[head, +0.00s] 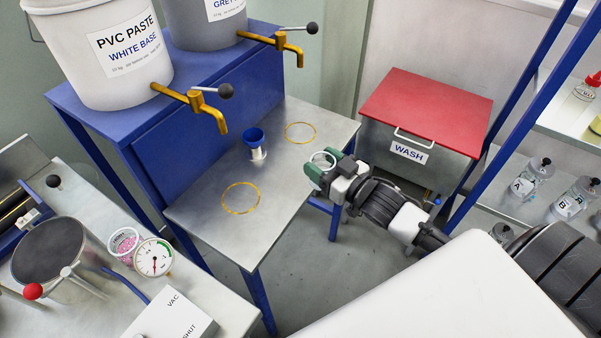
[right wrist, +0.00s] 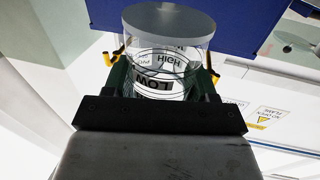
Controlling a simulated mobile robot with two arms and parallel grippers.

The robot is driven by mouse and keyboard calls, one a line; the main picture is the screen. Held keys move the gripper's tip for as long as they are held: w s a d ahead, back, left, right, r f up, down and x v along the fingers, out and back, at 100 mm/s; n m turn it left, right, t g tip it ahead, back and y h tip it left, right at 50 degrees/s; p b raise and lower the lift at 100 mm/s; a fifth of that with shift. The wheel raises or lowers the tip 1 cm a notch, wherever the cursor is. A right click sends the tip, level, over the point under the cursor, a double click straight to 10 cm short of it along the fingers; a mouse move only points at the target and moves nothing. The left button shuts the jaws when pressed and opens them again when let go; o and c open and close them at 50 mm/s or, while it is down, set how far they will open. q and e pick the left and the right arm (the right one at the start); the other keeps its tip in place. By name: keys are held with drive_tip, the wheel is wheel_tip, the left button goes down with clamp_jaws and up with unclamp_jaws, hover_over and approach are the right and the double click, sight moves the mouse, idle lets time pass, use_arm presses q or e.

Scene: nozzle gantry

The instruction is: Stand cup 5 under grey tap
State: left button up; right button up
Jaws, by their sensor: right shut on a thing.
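My right gripper (head: 322,172) is shut on a clear cup (head: 322,160), just off the right edge of the steel table. In the right wrist view the clear cup (right wrist: 160,55) sits between the green fingers, with HIGH and LOW marks and a grey disc-like end. Its number is not readable. The grey tap (head: 291,46) is brass with a dark-knobbed lever, on the grey bucket (head: 205,22). A yellow ring (head: 300,132) is marked on the table below it. My left gripper is not in view.
A second brass tap (head: 205,108) is on the white-base bucket (head: 115,50), with another yellow ring (head: 240,198) below. A red-lidded WASH bin (head: 425,112) and blue posts stand to the right.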

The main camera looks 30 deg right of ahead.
drive_tip(key=w+d+r, duration=0.5)
drive_tip(key=d, duration=0.5)
drive_tip(key=shift+w+d+h, duration=0.15)
drive_tip(key=shift+h, duration=0.15)
drive_tip(key=w+a+f, duration=0.1)
drive_tip(key=a+f, duration=0.1)
drive_tip(key=a, duration=0.1)
drive_tip(key=w+a+f, duration=0.1)
drive_tip(key=a+f, duration=0.1)
drive_tip(key=a, duration=0.2)
drive_tip(key=w+a+f+p, duration=0.1)
drive_tip(key=a+f, duration=0.2)
drive_tip(key=a, duration=0.1)
drive_tip(key=shift+a, duration=0.1)
wheel_tip(320, 180, down, 3)
drive_tip(key=shift+f+p, duration=0.2)
drive_tip(key=shift+p, duration=0.15)
drive_tip(key=shift+f, duration=0.15)
drive_tip(key=o, duration=0.5)
drive_tip(key=shift+f, duration=0.2)
drive_tip(key=shift+c, duration=0.2)
drive_tip(key=o, duration=0.5)
drive_tip(key=shift+c, duration=0.2)
